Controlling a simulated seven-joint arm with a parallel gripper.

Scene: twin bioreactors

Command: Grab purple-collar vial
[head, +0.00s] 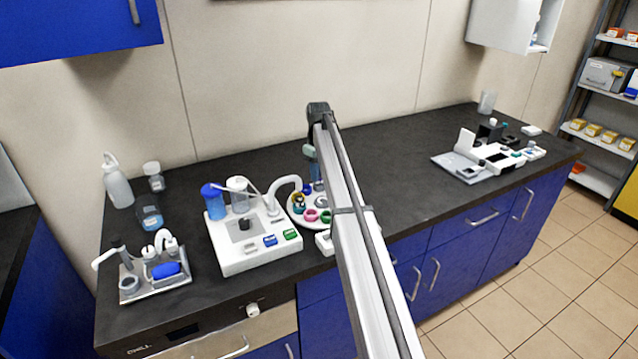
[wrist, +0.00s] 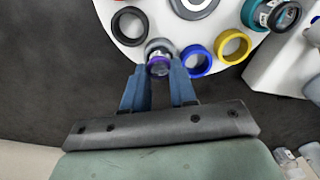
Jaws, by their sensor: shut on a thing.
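The purple-collar vial (wrist: 159,63) shows in the wrist view at the edge of the white round rack, with a purple ring around its clear body. My gripper (wrist: 162,72) has its two blue fingers on either side of the vial and is shut on it. I cannot tell whether the vial is still seated or lifted. In the head view my arm hides most of the gripper and the vial. The white round rack (wrist: 217,18) holds colored rings.
A blue ring (wrist: 196,61), a yellow ring (wrist: 233,46) and a black ring (wrist: 130,26) lie close around the vial. A teal-collared vial (wrist: 275,14) stands to the right. The white bioreactor station (head: 255,253) is left of the rack.

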